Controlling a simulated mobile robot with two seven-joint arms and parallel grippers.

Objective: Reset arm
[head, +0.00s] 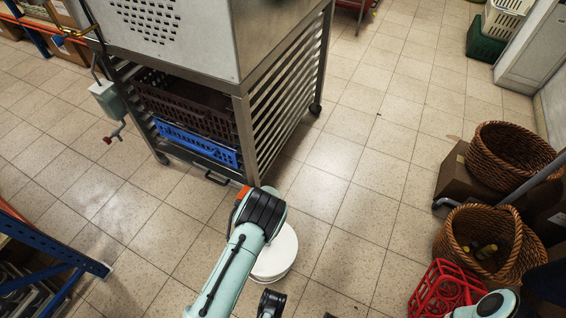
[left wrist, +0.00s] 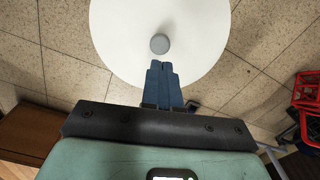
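My left arm comes in at the bottom of the head view and bends at a black joint. A black part near the bottom edge there seems to belong to its wrist, but the fingers cannot be made out. In the left wrist view my left gripper (left wrist: 162,68) has its two dark blue fingers together, with nothing between them. Beyond them is a white round top (left wrist: 125,30) with a grey knob (left wrist: 160,43). A white round thing (head: 276,254) also shows behind my left arm in the head view. Only a piece of my right arm shows at the bottom right; its gripper is out of view.
A metal rack (head: 245,125) on wheels holds a brown crate (head: 190,110) and a blue crate (head: 195,146). Wicker baskets (head: 507,155) and a red bottle carrier (head: 440,290) stand at the right. A blue shelf frame (head: 45,245) is at the left. Tiled floor (head: 370,170) between is clear.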

